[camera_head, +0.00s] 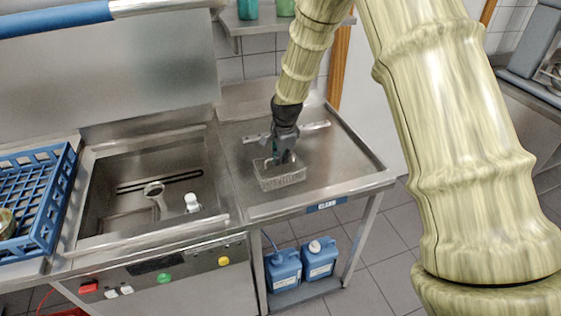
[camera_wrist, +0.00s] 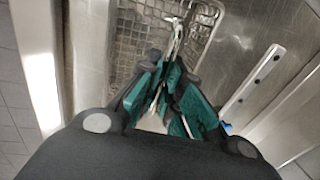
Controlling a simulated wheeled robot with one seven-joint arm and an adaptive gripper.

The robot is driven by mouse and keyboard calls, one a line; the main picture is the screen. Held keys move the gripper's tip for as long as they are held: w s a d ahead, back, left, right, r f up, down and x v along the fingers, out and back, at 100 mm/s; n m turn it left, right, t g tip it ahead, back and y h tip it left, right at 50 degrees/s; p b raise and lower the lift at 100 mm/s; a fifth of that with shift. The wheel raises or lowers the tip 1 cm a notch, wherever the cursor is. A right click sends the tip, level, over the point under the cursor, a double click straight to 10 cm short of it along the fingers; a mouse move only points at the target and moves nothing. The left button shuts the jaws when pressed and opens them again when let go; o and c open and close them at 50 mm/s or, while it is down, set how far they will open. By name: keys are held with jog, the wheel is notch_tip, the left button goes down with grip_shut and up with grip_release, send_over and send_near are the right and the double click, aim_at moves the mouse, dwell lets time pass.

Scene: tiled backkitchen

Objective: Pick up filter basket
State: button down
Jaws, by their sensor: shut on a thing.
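The filter basket (camera_head: 281,181) is a grey mesh box at the front of the right-hand steel drainboard. In the wrist view its mesh (camera_wrist: 137,38) lies just beyond my fingertips, with a thin metal handle rising from it. My gripper (camera_head: 281,157) points down over the basket. In the wrist view the teal-lined fingers of my gripper (camera_wrist: 174,66) are closed together on this handle. Part of the basket is hidden behind the fingers. I cannot tell whether the basket touches the drainboard or hangs just above it.
A metal strip with holes (camera_wrist: 262,78) lies beside the basket. Left of the drainboard (camera_head: 352,165) is a sink (camera_head: 106,190) holding a white bottle (camera_head: 192,203) and a standing pipe (camera_head: 156,197). A blue rack (camera_head: 46,225) stands far left. Blue canisters (camera_head: 319,262) sit below.

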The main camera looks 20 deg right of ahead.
jog(key=shift+r+b, duration=0.4)
jog(key=shift+r, duration=0.25)
jog(key=shift+s+r+b, duration=0.1)
jog(key=shift+r+b, duration=0.4)
jog(key=shift+r, duration=0.35)
jog(key=s+a+r+b, duration=0.1)
jog(key=s+b, duration=0.3)
jog(key=s, duration=1.1)
jog(key=shift+s+a+r+b, duration=0.3)
jog(key=shift+s+a, duration=0.1)
jog(key=shift+a, duration=0.15)
